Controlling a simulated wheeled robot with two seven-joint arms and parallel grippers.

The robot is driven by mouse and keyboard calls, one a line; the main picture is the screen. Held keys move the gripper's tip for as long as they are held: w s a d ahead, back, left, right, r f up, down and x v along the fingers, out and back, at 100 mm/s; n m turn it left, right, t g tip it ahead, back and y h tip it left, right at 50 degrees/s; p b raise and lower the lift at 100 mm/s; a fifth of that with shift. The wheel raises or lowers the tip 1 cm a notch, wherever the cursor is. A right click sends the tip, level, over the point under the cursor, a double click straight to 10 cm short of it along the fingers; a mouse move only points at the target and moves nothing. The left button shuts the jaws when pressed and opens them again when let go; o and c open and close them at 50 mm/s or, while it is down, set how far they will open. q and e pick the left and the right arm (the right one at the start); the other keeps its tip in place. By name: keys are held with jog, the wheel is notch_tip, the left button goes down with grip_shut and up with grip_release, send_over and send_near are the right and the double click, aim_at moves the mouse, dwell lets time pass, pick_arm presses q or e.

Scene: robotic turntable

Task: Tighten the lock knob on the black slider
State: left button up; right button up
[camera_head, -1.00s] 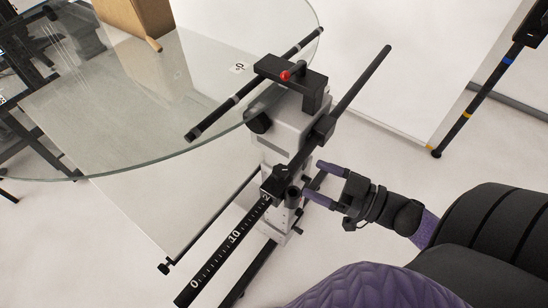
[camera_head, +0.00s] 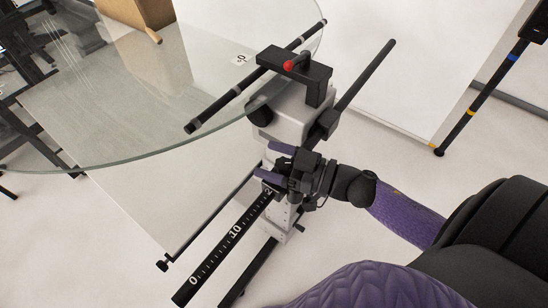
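My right gripper (camera_head: 267,162) reaches in from the right over the far end of the black scale rail (camera_head: 225,244). Its two purple fingers point left and are visibly apart. The black slider and its lock knob are hidden behind the gripper near the rail's upper end. I cannot tell whether the fingers touch the knob. My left gripper is not in view.
The round glass turntable top (camera_head: 140,110) fills the upper left. A black rod (camera_head: 362,78) slants up to the right.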

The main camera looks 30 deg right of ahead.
jog(key=c, duration=0.7)
grip_shut()
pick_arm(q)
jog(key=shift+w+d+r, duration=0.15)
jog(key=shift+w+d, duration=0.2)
